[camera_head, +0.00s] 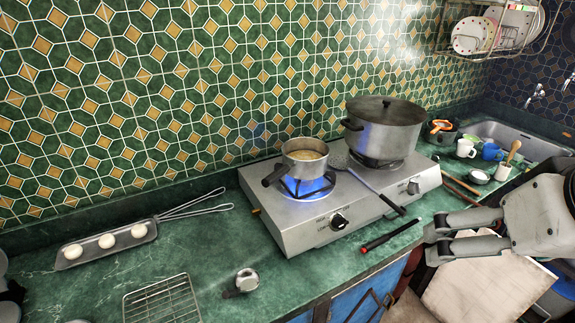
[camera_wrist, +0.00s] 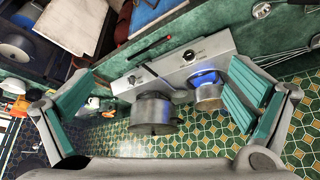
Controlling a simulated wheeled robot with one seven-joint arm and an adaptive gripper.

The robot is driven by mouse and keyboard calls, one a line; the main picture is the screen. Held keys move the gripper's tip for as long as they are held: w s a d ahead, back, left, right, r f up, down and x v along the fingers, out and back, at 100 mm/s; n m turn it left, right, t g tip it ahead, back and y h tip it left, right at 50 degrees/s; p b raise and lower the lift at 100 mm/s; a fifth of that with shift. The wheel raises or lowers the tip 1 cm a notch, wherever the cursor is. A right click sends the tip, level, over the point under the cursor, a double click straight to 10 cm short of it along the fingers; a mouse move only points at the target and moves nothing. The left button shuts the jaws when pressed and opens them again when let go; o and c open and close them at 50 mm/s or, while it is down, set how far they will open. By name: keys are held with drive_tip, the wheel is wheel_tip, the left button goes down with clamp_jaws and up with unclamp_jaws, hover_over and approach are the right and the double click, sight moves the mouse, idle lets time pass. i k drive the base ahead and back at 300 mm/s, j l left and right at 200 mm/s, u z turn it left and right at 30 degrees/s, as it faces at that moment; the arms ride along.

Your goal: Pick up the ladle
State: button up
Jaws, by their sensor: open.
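The ladle (camera_head: 376,188) lies across the top of the gas hotplate (camera_head: 300,228), between the two pots. Its perforated head is near the back, and its dark handle slants toward the front edge. In the wrist view its dark handle (camera_wrist: 155,72) shows small on the hotplate, next to the large pot. My gripper (camera_head: 432,242) is at the right of the head view, in front of the counter and apart from the ladle. Its two fingers are spread wide, with nothing between them; they also frame the wrist view (camera_wrist: 160,70).
A small pan (camera_head: 304,158) sits over a blue flame, left of the ladle. A large lidded pot (camera_head: 385,128) stands right of it. A red-and-black stick (camera_head: 390,235) lies on the counter in front. A wire rack (camera_head: 162,302) and a tray with white rounds (camera_head: 75,252) are left.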

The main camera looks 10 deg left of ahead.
sight(247, 282)
drive_tip(key=k+j+z, duration=0.25)
drive_tip(key=k+j, duration=0.45)
drive_tip(key=k+j+z, duration=0.3)
drive_tip(key=k+j, duration=0.35)
drive_tip(key=k, duration=0.1)
